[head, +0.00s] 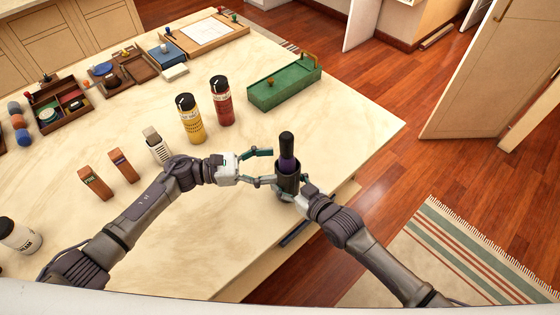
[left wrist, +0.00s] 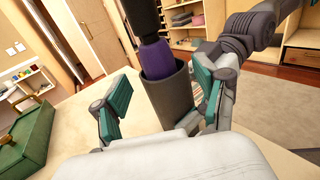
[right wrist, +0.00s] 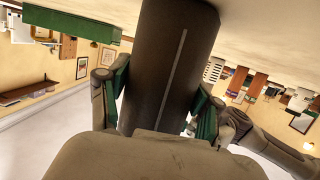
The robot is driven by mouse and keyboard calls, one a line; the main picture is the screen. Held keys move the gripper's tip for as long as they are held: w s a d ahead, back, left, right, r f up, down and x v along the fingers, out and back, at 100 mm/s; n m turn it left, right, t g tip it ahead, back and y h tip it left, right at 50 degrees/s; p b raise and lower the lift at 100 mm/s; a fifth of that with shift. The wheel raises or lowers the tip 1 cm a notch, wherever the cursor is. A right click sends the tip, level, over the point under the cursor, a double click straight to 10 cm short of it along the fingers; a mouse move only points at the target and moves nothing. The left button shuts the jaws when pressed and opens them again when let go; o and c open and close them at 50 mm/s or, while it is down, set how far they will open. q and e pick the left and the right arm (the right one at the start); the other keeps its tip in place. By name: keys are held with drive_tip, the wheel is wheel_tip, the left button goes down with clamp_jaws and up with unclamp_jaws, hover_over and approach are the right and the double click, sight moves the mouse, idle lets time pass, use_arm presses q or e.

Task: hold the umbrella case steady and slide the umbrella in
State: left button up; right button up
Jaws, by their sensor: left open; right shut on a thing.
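The umbrella case (head: 287,184), a dark grey tube, stands upright near the table's right edge; it also shows in the left wrist view (left wrist: 172,100) and the right wrist view (right wrist: 165,65). The umbrella (head: 286,146) has a black handle and a purple body. Its lower part is inside the case; the handle and some purple show above the rim. My left gripper (head: 268,167) is open, its fingers beside the case and umbrella with gaps in the left wrist view. My right gripper (head: 302,192) is shut on the case from the right.
A yellow bottle (head: 189,119), a red bottle (head: 221,102) and a green box (head: 284,84) stand behind. Small brown boxes (head: 95,183) and a white bottle (head: 19,236) stand to the left. Trays (head: 60,104) line the far left. The table's right edge is close to the case.

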use_arm(q)
drive_tip(key=s+a, duration=0.1)
drive_tip(key=a, duration=0.7)
drive_tip(key=shift+s+a+r, duration=0.15)
drive_tip(key=shift+a, duration=0.1)
use_arm(e)
drive_tip(key=shift+f, duration=0.1)
drive_tip(key=o, duration=1.2)
drive_tip(key=shift+a, duration=0.1)
drive_tip(key=shift+o, duration=0.2)
